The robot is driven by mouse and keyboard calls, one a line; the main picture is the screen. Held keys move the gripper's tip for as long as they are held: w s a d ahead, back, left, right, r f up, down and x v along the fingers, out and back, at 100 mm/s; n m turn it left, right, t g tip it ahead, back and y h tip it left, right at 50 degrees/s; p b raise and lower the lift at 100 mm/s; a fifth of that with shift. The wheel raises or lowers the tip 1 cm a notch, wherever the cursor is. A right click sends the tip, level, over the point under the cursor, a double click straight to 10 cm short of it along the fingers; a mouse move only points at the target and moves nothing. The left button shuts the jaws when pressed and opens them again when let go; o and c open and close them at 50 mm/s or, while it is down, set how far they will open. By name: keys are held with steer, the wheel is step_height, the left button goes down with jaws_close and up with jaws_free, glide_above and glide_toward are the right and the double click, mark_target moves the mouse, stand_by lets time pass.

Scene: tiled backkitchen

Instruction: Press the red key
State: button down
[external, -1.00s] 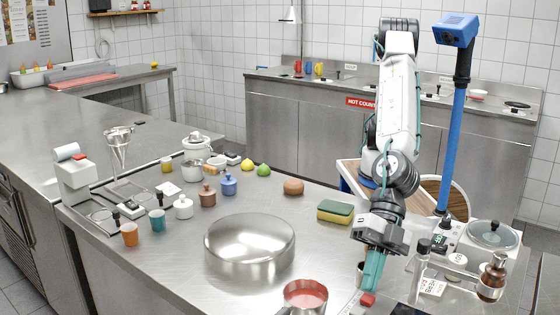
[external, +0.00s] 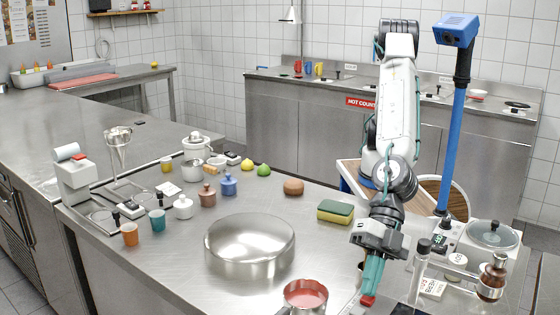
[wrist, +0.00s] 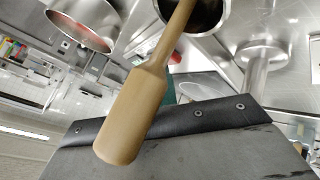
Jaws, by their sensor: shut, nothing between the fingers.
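The red key (external: 367,301) shows in the external view at the front of the steel counter, right of the saucepan. My gripper (external: 370,293) points down with its teal fingers shut and empty. The fingertips are right at the top of the red key and cover part of it. I cannot tell if the key is pressed down. In the wrist view a wooden handle (wrist: 135,115) and a dark-edged grey slab fill the foreground and hide most of the fingers. A small red patch beside a bit of teal shows behind the handle.
A saucepan with red contents (external: 305,295) stands just left of my gripper. A clear dark-capped bottle (external: 419,272), a brown bottle (external: 492,280) and a scale (external: 490,236) stand to the right. A large steel dome (external: 249,245) and a sponge (external: 335,212) lie farther left.

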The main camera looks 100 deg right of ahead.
steer(key=shift+f, duration=0.35)
steer(key=shift+r, duration=0.9)
steer(key=shift+r, duration=3)
steer(key=shift+w, duration=0.1)
